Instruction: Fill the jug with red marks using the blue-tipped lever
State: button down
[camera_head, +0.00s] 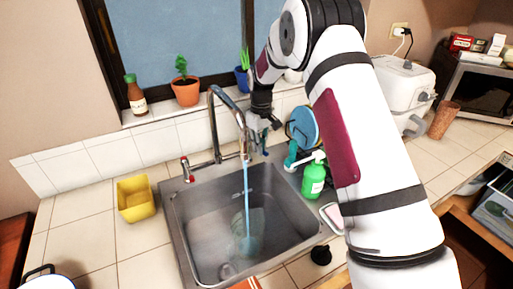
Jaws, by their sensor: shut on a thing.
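The faucet (214,125) stands behind the sink, and a blue stream of water (246,200) runs down from its spout. A clear jug (256,222) stands in the sink under the stream; its outline is faint, and I cannot make out red marks or the water level. A red-tipped lever (187,172) is left of the faucet. My gripper (262,136) is right of the spout, shut at the blue-tipped lever, which is mostly hidden by the fingers.
The steel sink (178,232) has a yellow container (136,198) to its left. A green soap bottle (314,178) stands close on its right, below my arm. Potted plants (185,92) and a sauce bottle (135,95) line the window sill.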

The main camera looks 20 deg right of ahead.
jog(key=c, duration=1.6)
grip_release()
jog(key=shift+c, duration=0.2)
notch_tip(320, 180, up, 12)
